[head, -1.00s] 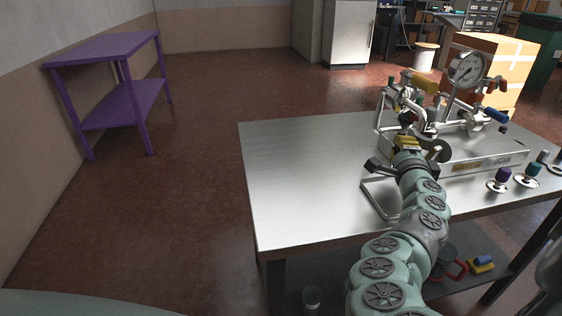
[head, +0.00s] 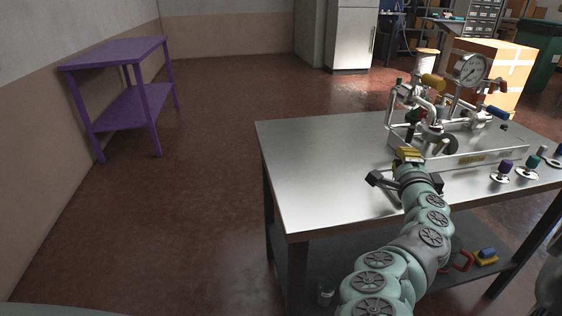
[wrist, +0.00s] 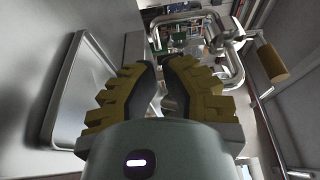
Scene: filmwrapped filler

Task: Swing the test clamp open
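The test rig (head: 462,145) is a metal base with pipes and a round gauge (head: 471,68) on the steel table. I cannot tell which part is the test clamp. A yellow cylinder-shaped handle (head: 433,81) stands at the rig's upper left; a tan one (wrist: 272,62) shows at right in the wrist view. My gripper (head: 409,153) is just in front of the rig's left end. In the wrist view its yellow ribbed fingers (wrist: 159,66) are parted by a narrow gap, with nothing visible between them. Bent metal tubing (wrist: 232,72) lies beyond the right finger.
The steel table (head: 315,170) is bare on its left. An orange box (head: 493,72) stands behind the rig. A purple shelf table (head: 118,53) is far left, with open floor between.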

